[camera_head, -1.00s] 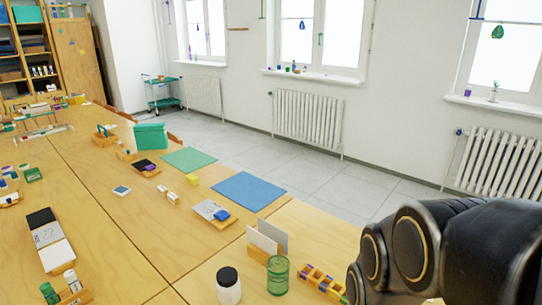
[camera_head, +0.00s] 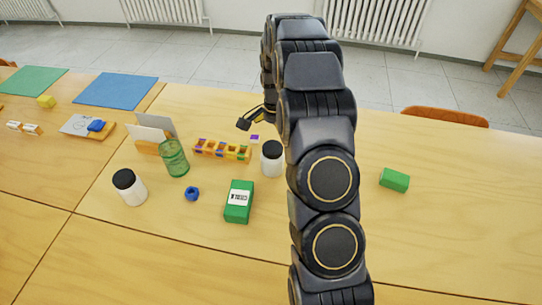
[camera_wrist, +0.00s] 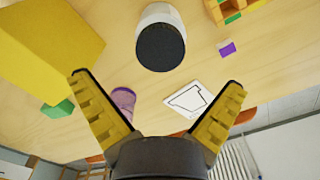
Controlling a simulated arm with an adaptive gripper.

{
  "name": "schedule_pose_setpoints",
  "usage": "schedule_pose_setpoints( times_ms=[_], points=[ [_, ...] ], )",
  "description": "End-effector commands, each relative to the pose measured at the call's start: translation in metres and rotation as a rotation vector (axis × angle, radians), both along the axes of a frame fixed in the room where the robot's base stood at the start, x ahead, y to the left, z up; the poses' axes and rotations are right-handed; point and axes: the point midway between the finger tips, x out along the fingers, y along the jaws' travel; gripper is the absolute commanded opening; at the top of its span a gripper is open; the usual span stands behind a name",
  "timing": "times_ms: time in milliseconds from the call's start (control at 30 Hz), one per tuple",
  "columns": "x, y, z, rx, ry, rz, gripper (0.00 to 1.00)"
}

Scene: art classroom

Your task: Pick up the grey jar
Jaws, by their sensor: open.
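A pale grey-white jar with a black lid (camera_head: 272,158) stands upright on the table, just left of my arm in the head view. A similar jar with a black lid (camera_head: 129,187) stands farther left; I cannot tell by colour which is the grey one. My gripper (camera_head: 244,123) is above the table, beyond the nearer jar, partly hidden by my arm. In the wrist view, my gripper (camera_wrist: 158,80) has its yellow-padded fingers spread and empty. A dark-lidded jar (camera_wrist: 160,42) shows at the top middle, beyond the fingertips and not between them.
A colourful segmented tray (camera_head: 222,150), green glass (camera_head: 174,158), green box (camera_head: 239,201) and blue ring (camera_head: 192,193) lie near the jars. A green block (camera_head: 394,180) sits at right, with clear table around it. The wrist view shows a yellow block (camera_wrist: 50,45) and white card (camera_wrist: 188,99).

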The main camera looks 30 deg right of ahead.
Motion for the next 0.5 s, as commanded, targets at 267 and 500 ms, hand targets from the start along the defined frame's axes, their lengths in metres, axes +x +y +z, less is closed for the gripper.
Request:
schedule_pose_setpoints(
  times_ms=[267,500],
  points=[
    [0.000,-0.001,-0.029,0.002,0.003,-0.009,1.00],
    [-0.001,0.003,-0.055,0.002,0.003,-0.007,1.00]
  ],
)
